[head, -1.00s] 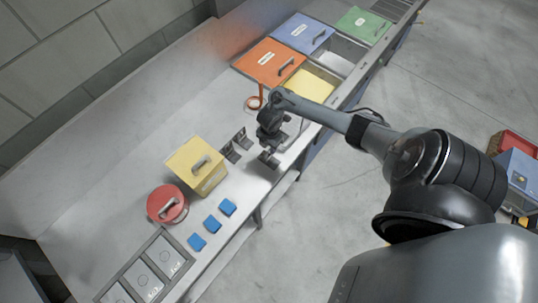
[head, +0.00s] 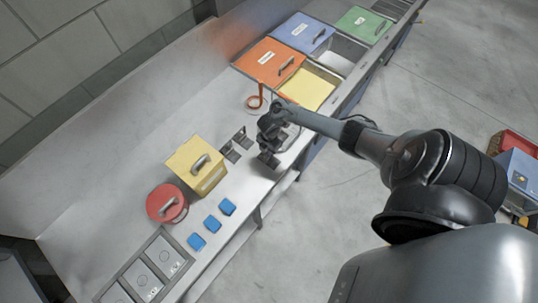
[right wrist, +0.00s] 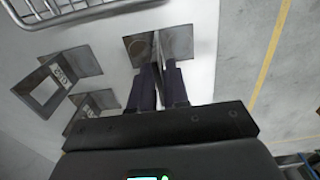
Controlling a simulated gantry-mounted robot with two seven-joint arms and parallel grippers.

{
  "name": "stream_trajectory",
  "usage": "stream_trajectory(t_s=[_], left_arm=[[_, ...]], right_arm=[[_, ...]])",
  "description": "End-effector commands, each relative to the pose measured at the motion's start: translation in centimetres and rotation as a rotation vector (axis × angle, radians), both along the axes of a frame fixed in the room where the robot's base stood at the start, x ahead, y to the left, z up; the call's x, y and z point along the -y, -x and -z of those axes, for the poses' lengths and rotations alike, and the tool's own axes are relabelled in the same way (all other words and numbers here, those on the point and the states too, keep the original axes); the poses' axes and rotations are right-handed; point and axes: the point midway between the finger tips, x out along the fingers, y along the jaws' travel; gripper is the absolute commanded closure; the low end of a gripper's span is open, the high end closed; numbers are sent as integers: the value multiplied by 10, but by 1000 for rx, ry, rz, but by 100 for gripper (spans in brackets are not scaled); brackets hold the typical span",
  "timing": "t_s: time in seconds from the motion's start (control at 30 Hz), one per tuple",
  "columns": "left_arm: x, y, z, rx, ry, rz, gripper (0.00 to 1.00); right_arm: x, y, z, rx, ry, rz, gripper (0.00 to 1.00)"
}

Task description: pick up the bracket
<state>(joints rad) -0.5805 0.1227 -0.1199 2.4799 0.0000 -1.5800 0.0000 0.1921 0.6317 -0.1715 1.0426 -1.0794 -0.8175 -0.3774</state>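Two dark angle brackets, the nearer one (head: 230,152) and the farther one (head: 242,138), stand on the grey bench. A third bracket (right wrist: 138,47) is under my right gripper, with a flat plate and an upright plate. In the right wrist view the other two brackets show at the left (right wrist: 47,88) (right wrist: 92,108). My right gripper (head: 268,146) points down at the third bracket. Its two dark fingers (right wrist: 160,68) are close together at the bracket's upright plate. Whether they press on it is hidden. My left gripper is not in view.
A yellow lidded box (head: 190,172), a red round lid (head: 160,205) and several blue blocks (head: 228,207) stand nearer on the bench. Bins with orange (head: 262,62), blue (head: 300,30) and green lids line the far end.

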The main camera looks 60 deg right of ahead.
Motion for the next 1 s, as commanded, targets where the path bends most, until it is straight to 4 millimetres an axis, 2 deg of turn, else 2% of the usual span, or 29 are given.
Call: stream_trajectory(t_s=[0.03, 0.1, 1.0], left_arm=[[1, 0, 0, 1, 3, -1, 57], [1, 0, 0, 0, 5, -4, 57], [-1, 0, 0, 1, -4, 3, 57]], right_arm=[[0, 0, 0, 0, 0, 0, 93], [0, 0, 0, 0, 0, 0, 100], [0, 0, 0, 0, 0, 0, 100]])
